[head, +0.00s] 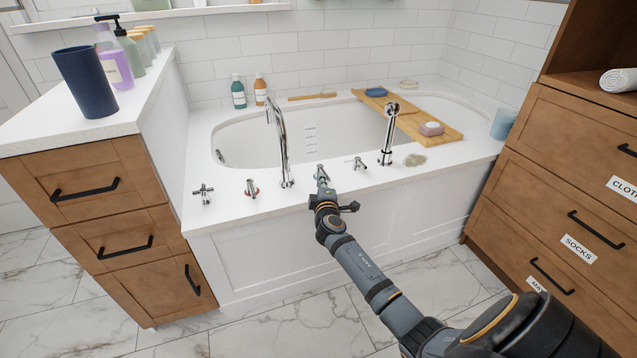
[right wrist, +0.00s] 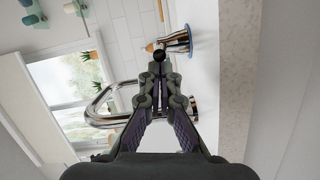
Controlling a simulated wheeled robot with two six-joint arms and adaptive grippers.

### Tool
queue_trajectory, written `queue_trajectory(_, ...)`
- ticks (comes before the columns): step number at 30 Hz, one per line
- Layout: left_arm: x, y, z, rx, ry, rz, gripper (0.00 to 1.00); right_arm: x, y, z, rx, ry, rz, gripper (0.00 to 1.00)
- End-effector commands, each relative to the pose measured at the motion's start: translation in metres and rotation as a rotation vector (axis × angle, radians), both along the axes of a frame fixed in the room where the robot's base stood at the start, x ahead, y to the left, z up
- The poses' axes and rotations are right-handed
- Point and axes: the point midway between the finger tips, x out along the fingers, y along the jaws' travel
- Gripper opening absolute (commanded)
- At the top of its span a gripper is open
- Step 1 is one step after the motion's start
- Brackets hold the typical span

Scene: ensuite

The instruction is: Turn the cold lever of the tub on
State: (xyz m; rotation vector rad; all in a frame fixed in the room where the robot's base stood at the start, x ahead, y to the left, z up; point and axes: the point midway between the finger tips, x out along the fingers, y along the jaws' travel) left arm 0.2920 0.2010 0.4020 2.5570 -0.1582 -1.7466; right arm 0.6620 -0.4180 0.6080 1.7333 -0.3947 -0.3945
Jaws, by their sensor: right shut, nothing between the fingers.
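The white tub (head: 240,245) has chrome fittings along its front rim. The cold lever (head: 321,174) stands just right of the tall curved spout (head: 283,150). In the right wrist view the cold lever (right wrist: 176,43) is chrome with a blue ring at its base, and the spout (right wrist: 108,112) shows too. My right gripper (head: 322,190) is shut and empty, its fingertips (right wrist: 160,58) right by the lever's end. I cannot tell whether they touch it. A lever with a red ring (head: 251,188) stands left of the spout. My left gripper is not in view.
A cross handle (head: 203,194), another small handle (head: 358,163) and a hand shower (head: 388,135) stand along the rim. A wooden bath tray (head: 440,130) crosses the tub. Wooden drawers stand left (head: 80,190) and right (head: 550,140). The floor in front is clear.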

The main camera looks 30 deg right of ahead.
Motion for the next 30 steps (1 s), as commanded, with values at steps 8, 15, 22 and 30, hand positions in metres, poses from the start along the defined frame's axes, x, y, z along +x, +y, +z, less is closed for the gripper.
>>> queue_trajectory(8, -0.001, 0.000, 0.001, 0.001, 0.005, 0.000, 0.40, -0.001, -0.001, 0.000, -0.001, 0.001, 0.017, 0.00)
queue_trajectory(15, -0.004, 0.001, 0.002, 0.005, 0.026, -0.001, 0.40, -0.003, -0.005, 0.000, -0.002, 0.001, 0.064, 0.00)
queue_trajectory(22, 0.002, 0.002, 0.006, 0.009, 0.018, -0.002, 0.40, -0.005, -0.009, 0.000, -0.003, 0.001, 0.103, 0.00)
queue_trajectory(30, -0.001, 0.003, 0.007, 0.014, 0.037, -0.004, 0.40, -0.009, -0.019, 0.000, -0.004, 0.003, 0.212, 0.00)
